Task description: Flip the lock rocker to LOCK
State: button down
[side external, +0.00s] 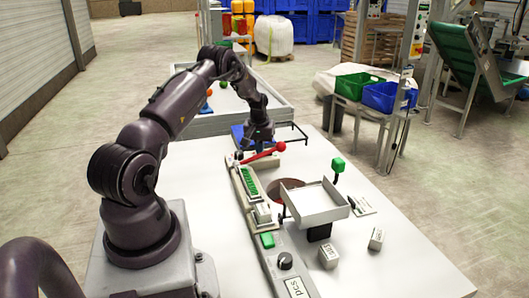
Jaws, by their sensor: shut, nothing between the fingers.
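My gripper (258,147) is shut and empty. It points down at the far end of the long grey control panel (268,262), close to a red lever (262,154) with a red ball end. I cannot tell whether it touches the lever. I cannot make out a rocker marked LOCK; it may be hidden behind the gripper or too small to read. The panel also carries a green display strip (248,182), a green button (267,240) and a dark round knob (285,261).
A shallow white tray (315,203) stands right of the panel. Small labelled blocks (328,256) (376,239) sit in front. A large grey-walled bin (205,127) lies beyond.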

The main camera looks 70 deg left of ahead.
jog(key=shift+f, duration=0.15)
jog(key=shift+r, duration=3.55)
jog(key=shift+s+d+f+g+h, duration=0.2)
jog(key=shift+s+d+f, duration=0.2)
jog(key=shift+s+d, duration=0.15)
jog(key=shift+s+d+f+g+h, duration=0.2)
jog(key=shift+s+d+f, duration=0.25)
jog(key=shift+d, duration=0.2)
jog(key=d+r+m, duration=0.4)
jog(key=d+r, duration=0.9)
jog(key=d, duration=0.3)
jog(key=s+d+r+m+t, duration=0.1)
jog(key=s+d+r, duration=0.3)
jog(key=d, duration=0.4)
jog(key=s+d+r+m+t, duration=0.2)
jog(key=s+d+r+m, duration=0.2)
jog(key=d, duration=0.5)
jog(key=s+d+r+m+t, duration=0.2)
jog(key=s+d+r+m, duration=0.1)
jog(key=d, duration=0.6)
jog(key=shift+s+r+h, duration=0.4)
jog(key=shift+s+r, duration=0.2)
jog(key=shift+s, duration=0.05)
